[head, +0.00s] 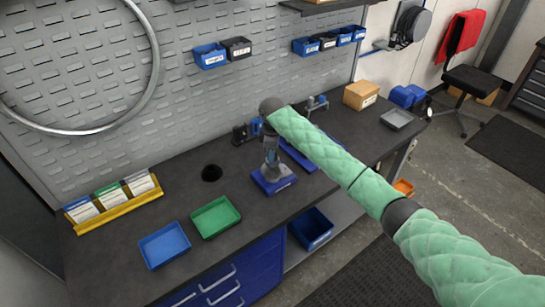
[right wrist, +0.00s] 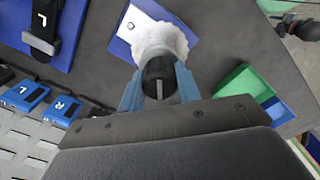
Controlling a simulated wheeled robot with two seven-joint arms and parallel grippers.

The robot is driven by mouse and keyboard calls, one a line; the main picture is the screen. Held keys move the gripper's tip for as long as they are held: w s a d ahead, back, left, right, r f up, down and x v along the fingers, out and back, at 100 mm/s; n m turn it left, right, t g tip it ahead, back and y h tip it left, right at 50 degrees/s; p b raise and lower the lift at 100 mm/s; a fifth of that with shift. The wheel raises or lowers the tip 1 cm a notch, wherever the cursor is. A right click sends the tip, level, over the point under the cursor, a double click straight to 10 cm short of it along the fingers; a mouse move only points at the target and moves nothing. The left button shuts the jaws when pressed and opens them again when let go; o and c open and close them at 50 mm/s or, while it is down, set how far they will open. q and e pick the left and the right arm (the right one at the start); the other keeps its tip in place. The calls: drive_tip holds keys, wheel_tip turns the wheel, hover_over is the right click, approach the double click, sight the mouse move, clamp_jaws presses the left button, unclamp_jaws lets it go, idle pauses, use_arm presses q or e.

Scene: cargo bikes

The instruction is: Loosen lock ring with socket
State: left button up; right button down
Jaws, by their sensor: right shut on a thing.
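My right gripper (head: 271,158) is over the workbench, pointing down above a blue pad (head: 272,186). In the right wrist view its two blue fingers are shut on a dark cylindrical tool (right wrist: 158,78), which may be the socket; I cannot tell for certain. Beneath the tool is a rough whitish round piece (right wrist: 160,42) on the blue pad (right wrist: 119,48). Whether tool and piece touch is not clear. I cannot make out a lock ring; the tool and gripper hide the middle of the piece. My left gripper is in neither view.
A green tray (head: 215,217) and a blue tray (head: 164,246) lie left of the pad. A round dark hole (head: 212,173) is in the bench top. A pegboard wall (head: 180,100) stands behind.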

drive_tip(key=shift+n, duration=1.2)
drive_tip(key=n, duration=0.4)
drive_tip(key=shift+s+f, duration=0.1)
drive_tip(key=n+b, duration=0.1)
drive_tip(key=n, duration=0.3)
drive_tip(key=shift+f, duration=0.1)
drive_tip(key=shift+n, duration=1.2)
drive_tip(key=shift+b, duration=0.3)
